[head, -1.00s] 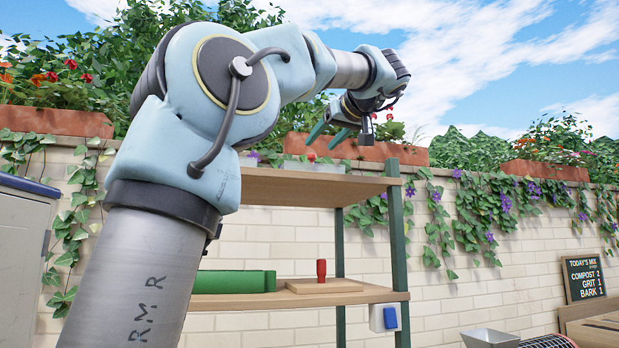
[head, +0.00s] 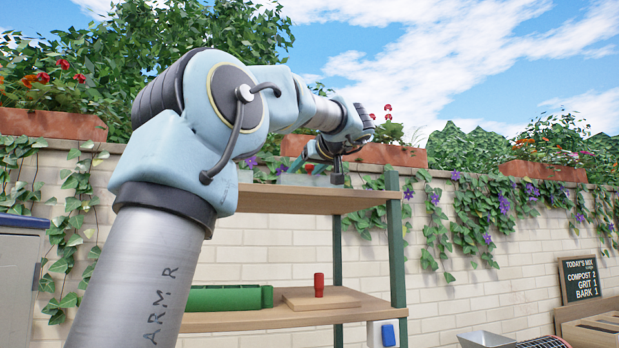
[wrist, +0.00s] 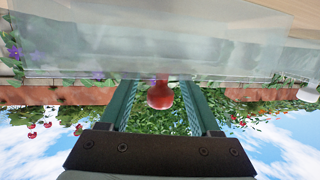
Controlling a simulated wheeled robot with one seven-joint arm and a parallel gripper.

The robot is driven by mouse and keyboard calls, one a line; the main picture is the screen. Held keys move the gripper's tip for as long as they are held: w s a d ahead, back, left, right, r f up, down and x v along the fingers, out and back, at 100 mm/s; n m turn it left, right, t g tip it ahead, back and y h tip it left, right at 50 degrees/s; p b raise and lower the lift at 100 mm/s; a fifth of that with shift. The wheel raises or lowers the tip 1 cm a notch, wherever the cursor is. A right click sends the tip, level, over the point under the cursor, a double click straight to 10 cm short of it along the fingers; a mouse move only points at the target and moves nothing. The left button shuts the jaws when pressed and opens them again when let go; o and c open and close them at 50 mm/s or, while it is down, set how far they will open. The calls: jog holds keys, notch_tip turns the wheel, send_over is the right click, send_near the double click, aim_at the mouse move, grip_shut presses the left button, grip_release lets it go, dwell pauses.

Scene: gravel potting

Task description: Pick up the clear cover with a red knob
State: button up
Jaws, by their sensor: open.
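The clear cover (wrist: 150,45) fills the upper part of the wrist view as a see-through pane. Its red knob (wrist: 159,94) shows between the two green fingers of my gripper (wrist: 160,88), which is open, with a finger on each side. In the head view my gripper (head: 300,163) is low over the top shelf (head: 300,194). The cover stands on that shelf, partly hidden behind the gripper, and its knob is hard to make out there.
A pale knob (wrist: 308,92) shows at the right of the wrist view. On the lower shelf are a green tray (head: 228,298) and a wooden board (head: 345,299) with a red peg (head: 319,285). A green post (head: 397,250) bounds the shelf's right side.

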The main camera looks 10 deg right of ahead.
grip_shut()
dwell(0.5)
